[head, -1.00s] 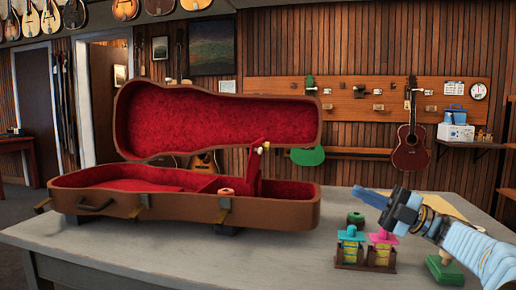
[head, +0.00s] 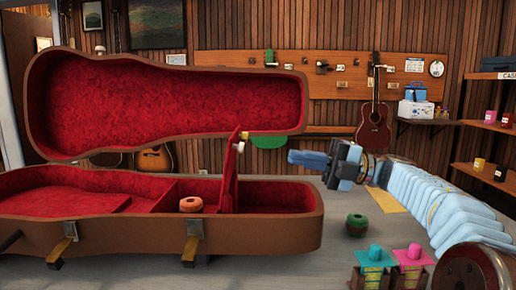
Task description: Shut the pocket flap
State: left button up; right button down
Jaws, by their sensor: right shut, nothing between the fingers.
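The brown instrument case (head: 270,237) lies open on the table, with a red plush lining and its lid raised. The red pocket flap (head: 229,180) stands up, nearly vertical, from the compartment at the case's right part. A small pale-yellow tab (head: 244,136) shows near its top. My right gripper (head: 293,157) is shut and empty. In the picture its blue fingers point left toward the flap from the right, with a clear gap between them. My left gripper is out of view.
The raised lid (head: 165,105) stands behind the flap.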

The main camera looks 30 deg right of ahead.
jog(key=p+x, duration=0.1)
jog(key=x, duration=0.7)
jog(key=shift+a, duration=0.35)
jog(key=shift+w+r, duration=0.1)
